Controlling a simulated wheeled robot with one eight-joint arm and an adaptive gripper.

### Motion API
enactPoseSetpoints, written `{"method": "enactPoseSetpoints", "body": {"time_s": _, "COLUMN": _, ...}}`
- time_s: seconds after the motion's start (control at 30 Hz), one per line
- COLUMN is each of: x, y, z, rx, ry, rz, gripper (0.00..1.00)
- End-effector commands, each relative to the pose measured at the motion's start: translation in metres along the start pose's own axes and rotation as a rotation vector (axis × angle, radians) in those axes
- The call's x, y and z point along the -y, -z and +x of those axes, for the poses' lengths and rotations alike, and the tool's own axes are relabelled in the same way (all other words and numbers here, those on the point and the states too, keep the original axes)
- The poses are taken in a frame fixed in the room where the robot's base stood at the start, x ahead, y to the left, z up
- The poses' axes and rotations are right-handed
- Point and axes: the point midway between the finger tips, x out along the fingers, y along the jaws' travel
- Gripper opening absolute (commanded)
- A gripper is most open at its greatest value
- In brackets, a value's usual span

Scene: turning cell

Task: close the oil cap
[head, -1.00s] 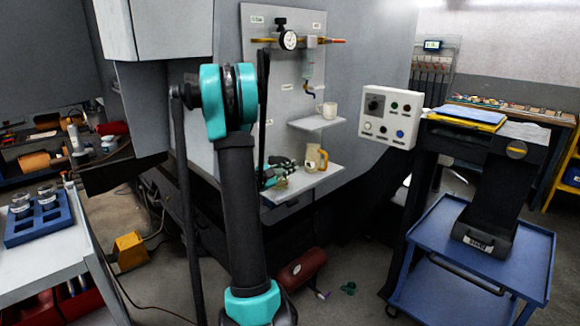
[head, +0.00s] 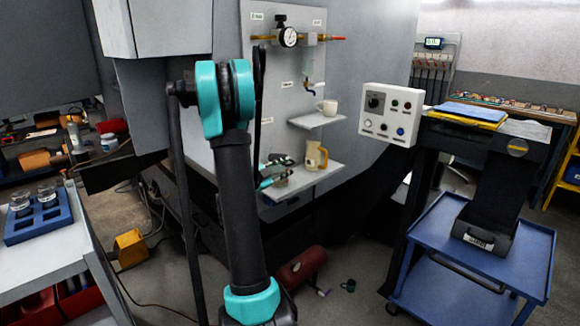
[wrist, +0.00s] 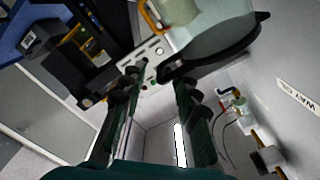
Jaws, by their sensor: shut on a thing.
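In the head view my gripper (head: 276,172) is at the left of the lower shelf (head: 318,179), left of a yellow-handled tan jug (head: 318,157). In the wrist view the two dark fingers of my gripper (wrist: 150,78) flank a narrow gap. A dark rounded lid-like piece (wrist: 215,50), possibly the oil cap, reaches from a pale vessel (wrist: 195,18) to the fingertips. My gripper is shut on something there. The contact is too small and dark to make out clearly, and I cannot tell how far the cap is closed.
A white mug (head: 329,107) stands on the upper shelf (head: 317,121). A gauge (head: 289,37) and a small valve (head: 308,86) are on the wall panel. A control box (head: 390,115) is to the right. A red cylinder (head: 302,265) lies on the floor below.

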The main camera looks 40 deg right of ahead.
Motion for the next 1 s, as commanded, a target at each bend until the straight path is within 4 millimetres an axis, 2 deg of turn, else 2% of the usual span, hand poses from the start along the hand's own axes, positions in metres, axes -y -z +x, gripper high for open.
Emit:
{"method": "enactPoseSetpoints", "body": {"time_s": 0.03, "x": 0.0, "y": -0.003, "z": -0.014, "rx": 0.012, "ry": 0.002, "rz": 0.002, "gripper": 0.17}}
{"method": "enactPoseSetpoints", "body": {"time_s": 0.2, "x": 0.0, "y": -0.002, "z": -0.051, "rx": 0.012, "ry": 0.004, "rz": 0.002, "gripper": 0.17}}
{"method": "enactPoseSetpoints", "body": {"time_s": 0.43, "x": -0.001, "y": 0.0, "z": -0.086, "rx": 0.006, "ry": 0.003, "rz": 0.001, "gripper": 0.17}}
{"method": "enactPoseSetpoints", "body": {"time_s": 0.63, "x": -0.001, "y": 0.002, "z": -0.1, "rx": 0.004, "ry": 0.002, "rz": 0.001, "gripper": 0.17}}
{"method": "enactPoseSetpoints", "body": {"time_s": 1.0, "x": -0.001, "y": 0.002, "z": -0.101, "rx": 0.002, "ry": 0.002, "rz": 0.001, "gripper": 0.17}}
